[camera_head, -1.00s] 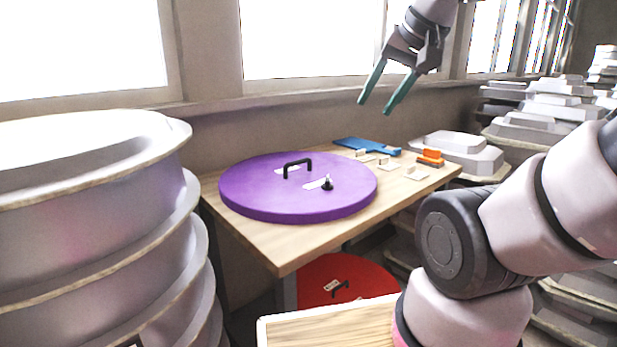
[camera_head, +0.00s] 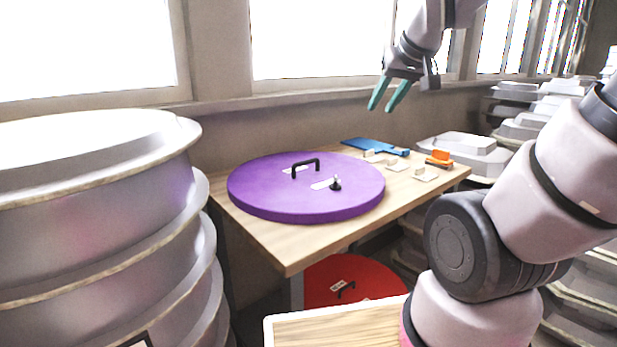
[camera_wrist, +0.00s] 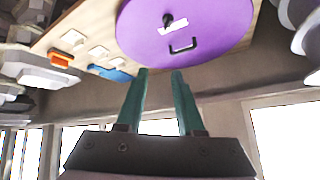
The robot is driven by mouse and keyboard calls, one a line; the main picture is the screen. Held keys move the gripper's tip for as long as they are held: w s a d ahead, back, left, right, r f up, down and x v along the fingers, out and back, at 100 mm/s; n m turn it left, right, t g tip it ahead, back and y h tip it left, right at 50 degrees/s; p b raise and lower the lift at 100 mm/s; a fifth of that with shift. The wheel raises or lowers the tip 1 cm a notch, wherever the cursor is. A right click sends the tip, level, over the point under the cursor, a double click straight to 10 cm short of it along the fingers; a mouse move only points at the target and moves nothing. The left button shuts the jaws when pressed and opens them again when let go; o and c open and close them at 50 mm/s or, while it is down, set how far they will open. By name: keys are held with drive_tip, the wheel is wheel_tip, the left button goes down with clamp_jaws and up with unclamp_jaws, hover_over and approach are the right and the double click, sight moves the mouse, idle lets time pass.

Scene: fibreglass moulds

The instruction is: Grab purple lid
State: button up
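A round purple lid (camera_head: 270,198) lies flat on a wooden table (camera_head: 300,250). It has a black arched handle (camera_head: 305,166) and a small black knob (camera_head: 335,184) on top, with pale labels beside them. My gripper (camera_head: 388,105) has green fingers and hangs in the air above and beyond the table's back right, apart from the lid. In the wrist view, my gripper (camera_wrist: 159,75) has its two fingers apart with nothing between them. The purple lid (camera_wrist: 200,25) shows past the fingertips there, its handle (camera_wrist: 183,47) facing the camera.
A blue tool (camera_head: 372,146), an orange item (camera_head: 439,158) and several small pale pieces lie at the table's right. A red lid (camera_head: 375,280) sits below the table. Large white moulds (camera_head: 100,220) are stacked at left, more moulds (camera_head: 465,155) at right. Windows line the back wall.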

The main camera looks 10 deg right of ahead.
drive_tip(key=w+d+f+n+t, duration=0.2)
drive_tip(key=w+f+n, duration=0.35)
drive_tip(key=w, duration=0.65)
drive_tip(key=n+t+y, duration=0.3)
drive_tip(key=n+y, duration=0.2)
drive_tip(key=n, duration=1.2)
approach(307, 162)
drive_tip(key=shift+w+d, duration=0.1)
drive_tip(key=shift+w, duration=0.15)
drive_tip(key=x, duration=1)
drive_tip(key=shift+w+a+f, duration=0.1)
drive_tip(key=shift+a+f, duration=0.1)
clamp_jaws()
drive_tip(key=shift+r, duration=0.1)
